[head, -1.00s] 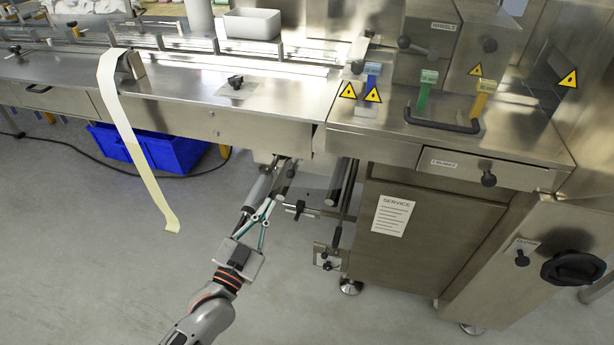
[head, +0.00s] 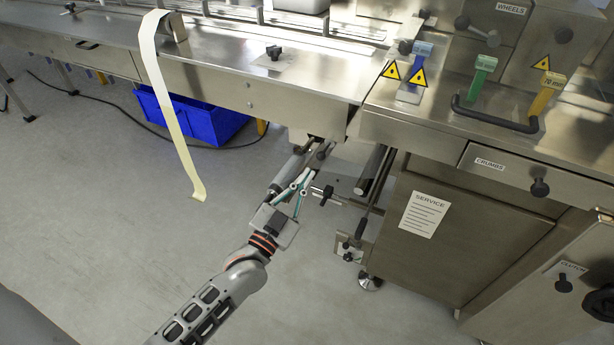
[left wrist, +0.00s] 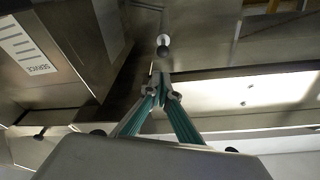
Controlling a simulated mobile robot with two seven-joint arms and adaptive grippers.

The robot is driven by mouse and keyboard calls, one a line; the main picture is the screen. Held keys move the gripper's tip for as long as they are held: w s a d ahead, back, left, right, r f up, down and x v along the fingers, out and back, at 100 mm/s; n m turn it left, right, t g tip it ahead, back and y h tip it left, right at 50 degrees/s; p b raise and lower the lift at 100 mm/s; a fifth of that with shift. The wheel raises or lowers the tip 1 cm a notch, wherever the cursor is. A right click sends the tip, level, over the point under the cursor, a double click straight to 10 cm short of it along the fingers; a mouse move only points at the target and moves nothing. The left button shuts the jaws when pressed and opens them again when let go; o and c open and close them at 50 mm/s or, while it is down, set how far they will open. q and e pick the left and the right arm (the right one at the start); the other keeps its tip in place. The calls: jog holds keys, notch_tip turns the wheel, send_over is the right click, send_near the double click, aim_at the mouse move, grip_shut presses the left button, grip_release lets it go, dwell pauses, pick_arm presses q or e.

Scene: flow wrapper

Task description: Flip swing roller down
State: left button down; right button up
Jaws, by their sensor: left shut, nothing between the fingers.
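Below the machine's bed, a grey roller (head: 286,173) slants down beside a metal arm. A second, darker roller (head: 371,171) hangs to its right. I cannot tell for sure which one is the swing roller. My left gripper (head: 303,178) is shut and empty, close to the lower end of the grey roller; I cannot tell whether they touch. A black T-shaped handle (head: 322,194) is just right of the fingers. In the left wrist view my fingertips (left wrist: 163,88) meet below a rod with a round knob (left wrist: 163,46). My right gripper is not in view.
The steel bed (head: 230,75) overhangs the rollers. A cabinet with a service sheet (head: 424,214) stands to the right. A film strip (head: 172,110) hangs to the left, before a blue crate (head: 200,118). The floor below my gripper is clear.

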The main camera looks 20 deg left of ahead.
aim_at(320, 157)
pick_arm(q)
jog(key=shift+b+x, duration=0.6)
jog(key=shift+x, duration=3.2)
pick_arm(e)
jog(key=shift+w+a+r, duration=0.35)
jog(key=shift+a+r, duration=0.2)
pick_arm(q)
jog(key=shift+a+f, duration=0.1)
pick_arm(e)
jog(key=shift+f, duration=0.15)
